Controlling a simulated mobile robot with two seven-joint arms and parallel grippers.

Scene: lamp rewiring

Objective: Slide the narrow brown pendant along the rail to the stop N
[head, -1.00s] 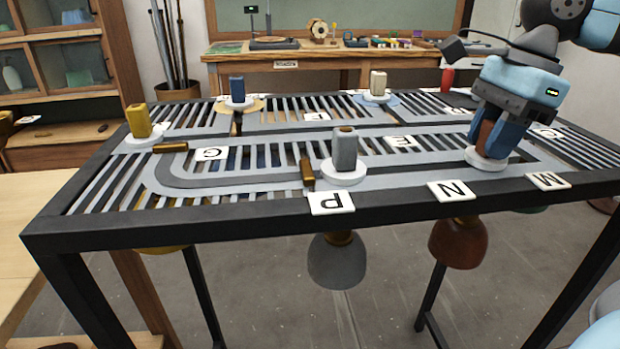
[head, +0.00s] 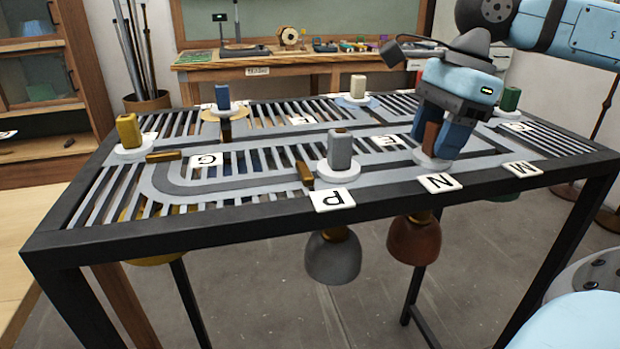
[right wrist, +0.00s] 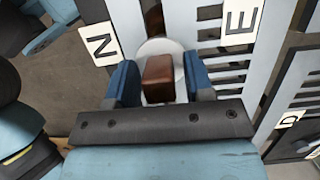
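The brown pendant's block-shaped handle (right wrist: 159,78) stands on a white disc (head: 432,161) on the front rail of the slatted table. Its reddish-brown shade (head: 413,241) hangs below the table's front edge. My right gripper (head: 438,140) comes down from above with its blue fingers on both sides of the handle, shut on it. The handle shows between the fingers in the right wrist view. The N tag (head: 440,183) lies on the front edge close to the disc, slightly further along the rail in the right wrist view (right wrist: 99,44). My left gripper is not in view.
A grey pendant (head: 341,150) stands further left on the front rail, near the P tag (head: 332,200). A brass-coloured block (head: 305,172) lies left of it. The M tag (head: 521,169) is to the right. Yellow (head: 128,130), blue (head: 223,97), white (head: 358,86) and green (head: 510,98) handles stand elsewhere.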

